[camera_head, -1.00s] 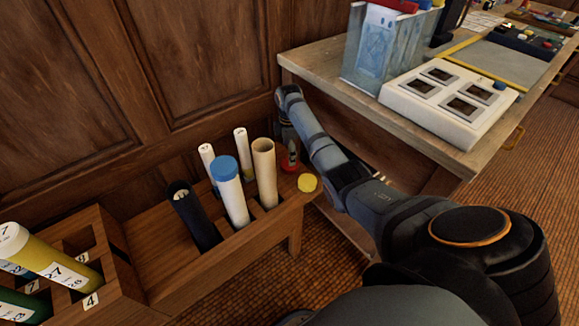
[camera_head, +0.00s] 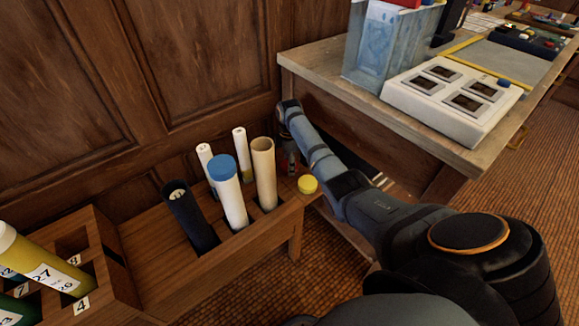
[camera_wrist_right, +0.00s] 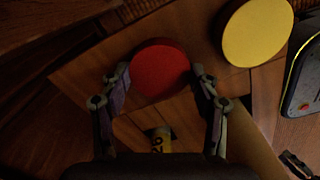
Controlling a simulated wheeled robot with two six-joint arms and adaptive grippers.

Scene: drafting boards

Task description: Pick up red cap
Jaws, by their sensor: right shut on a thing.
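The red cap (camera_wrist_right: 160,69) is a flat round disc over the brown wood in the right wrist view. My right gripper (camera_wrist_right: 160,74) has a finger on each side of it and is shut on it. In the head view my right gripper (camera_head: 290,160) is low beside the rack's right end, and the cap is mostly hidden there. I cannot tell whether the cap is clear of the wood. My left gripper is not in view.
A yellow cap (camera_head: 307,184) lies on the rack end close to my right gripper, also seen in the wrist view (camera_wrist_right: 257,32). Several tubes, one blue-capped (camera_head: 229,190), stand upright in the wooden rack (camera_head: 150,240). The desk (camera_head: 330,75) stands right of it.

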